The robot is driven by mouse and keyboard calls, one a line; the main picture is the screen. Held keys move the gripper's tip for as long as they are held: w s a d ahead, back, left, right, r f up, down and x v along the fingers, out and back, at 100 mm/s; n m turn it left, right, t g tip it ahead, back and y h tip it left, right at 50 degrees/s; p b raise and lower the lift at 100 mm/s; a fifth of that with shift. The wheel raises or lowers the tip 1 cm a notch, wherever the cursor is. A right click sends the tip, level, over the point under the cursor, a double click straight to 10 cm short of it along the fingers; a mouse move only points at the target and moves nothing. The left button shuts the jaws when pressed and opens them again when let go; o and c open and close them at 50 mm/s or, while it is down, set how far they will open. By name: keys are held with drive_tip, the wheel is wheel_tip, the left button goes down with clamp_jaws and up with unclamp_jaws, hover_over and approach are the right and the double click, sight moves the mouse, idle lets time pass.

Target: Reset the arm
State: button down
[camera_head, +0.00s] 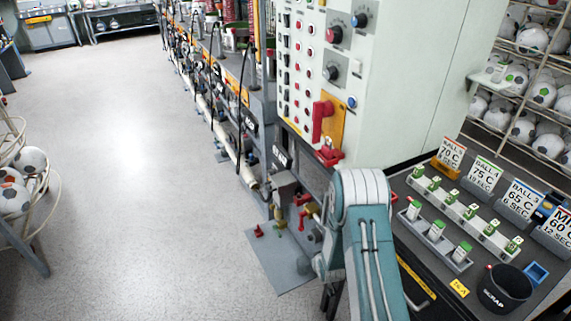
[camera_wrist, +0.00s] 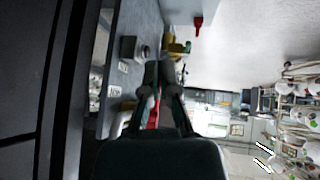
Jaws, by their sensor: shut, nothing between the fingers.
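My gripper (camera_wrist: 158,70) shows in the wrist view as two dark fingers close together, shut and empty. A red part shows between the finger links, behind them. In the head view my blue-grey arm rises at the lower middle, in front of the press bench, and I cannot make out the fingers there. The control cabinet (camera_head: 415,75) stands behind the arm, with knobs, buttons and a red lever (camera_head: 322,118) on a yellow plate. A grey block (camera_wrist: 128,47) with a round fitting sits left of the fingers in the wrist view.
Right of my arm, a dark cart holds a black scrap cup (camera_head: 504,288), a tray of green-topped pieces (camera_head: 465,212) and several sign cards (camera_head: 484,174). Ball racks stand at far right and left (camera_head: 28,160). The floor (camera_head: 130,170) at left is clear.

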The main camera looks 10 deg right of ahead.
drive_tip(key=s+a+r+m+g, duration=0.1)
drive_tip(key=s+r, duration=0.1)
drive_tip(key=r, duration=1.3)
drive_tip(key=s+a+r, duration=0.1)
drive_tip(key=s+r, duration=0.1)
drive_tip(key=r, duration=1.3)
drive_tip(key=s+a+r, duration=0.1)
drive_tip(key=s+r, duration=0.4)
drive_tip(key=s, duration=0.3)
drive_tip(key=s+a+r+m+g, duration=0.1)
drive_tip(key=s+r, duration=0.4)
drive_tip(key=s, duration=0.4)
drive_tip(key=s+a+r, duration=0.1)
drive_tip(key=s+r, duration=0.5)
drive_tip(key=s, duration=0.3)
drive_tip(key=shift+a+m, duration=0.3)
drive_tip(key=shift+m, duration=0.1)
